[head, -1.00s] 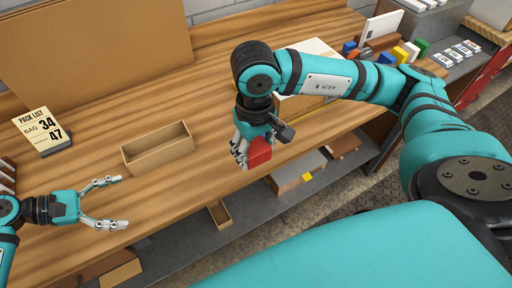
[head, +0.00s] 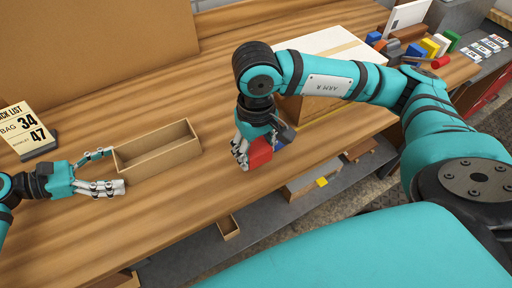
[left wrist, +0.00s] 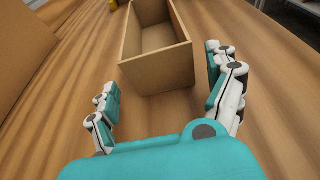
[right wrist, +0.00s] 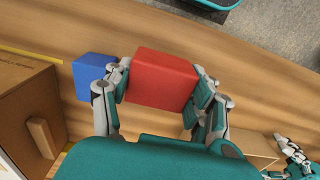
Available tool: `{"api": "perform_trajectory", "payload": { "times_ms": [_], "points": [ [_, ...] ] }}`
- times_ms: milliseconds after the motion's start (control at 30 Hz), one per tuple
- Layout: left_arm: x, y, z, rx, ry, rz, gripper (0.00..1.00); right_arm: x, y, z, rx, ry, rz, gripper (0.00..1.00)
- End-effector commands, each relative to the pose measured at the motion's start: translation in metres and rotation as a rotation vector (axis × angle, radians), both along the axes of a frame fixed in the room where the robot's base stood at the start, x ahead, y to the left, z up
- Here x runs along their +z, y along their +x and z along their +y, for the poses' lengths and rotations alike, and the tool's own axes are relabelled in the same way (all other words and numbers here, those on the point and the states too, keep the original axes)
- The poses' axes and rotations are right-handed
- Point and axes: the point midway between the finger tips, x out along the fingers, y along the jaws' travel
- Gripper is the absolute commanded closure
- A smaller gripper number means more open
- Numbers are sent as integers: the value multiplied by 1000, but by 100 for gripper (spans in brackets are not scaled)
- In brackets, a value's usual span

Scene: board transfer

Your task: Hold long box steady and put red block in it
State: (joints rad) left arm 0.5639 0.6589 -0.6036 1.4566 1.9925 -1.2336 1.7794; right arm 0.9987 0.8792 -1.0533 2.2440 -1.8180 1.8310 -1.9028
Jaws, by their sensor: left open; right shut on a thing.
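The long box (head: 158,163) is an open, empty cardboard tray on the wooden table, left of centre in the head view. Its near end (left wrist: 158,72) faces my left gripper in the left wrist view. My left gripper (head: 108,170) is open at the box's left end, its fingers spread to either side of that end; I cannot tell if they touch it. My right gripper (head: 246,154) is shut on the red block (head: 258,153), to the right of the box near the table's front edge. The red block (right wrist: 160,78) also shows between the fingers in the right wrist view.
A blue block (right wrist: 93,72) lies beside the right gripper. A larger carton (head: 325,100) stands behind the right arm. A pack list sign (head: 27,130) stands at the left. Several coloured items (head: 430,47) sit at the back right. The table is clear between the box and the red block.

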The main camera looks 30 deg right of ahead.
Motion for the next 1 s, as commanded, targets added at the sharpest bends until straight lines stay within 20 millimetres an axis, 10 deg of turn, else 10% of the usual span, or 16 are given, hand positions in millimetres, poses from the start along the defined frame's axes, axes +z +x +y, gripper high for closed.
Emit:
{"api": "perform_trajectory", "payload": {
  "times_ms": [700, 1000],
  "points": [
    [-13, 0, -36, -2, 1, -2, 12, 18, 0, 0, 0, 0, 0, 84],
    [-13, 0, -36, -2, 1, -2, 45, 18, 0, 0, 0, 0, -1, 84]
  ]
}}
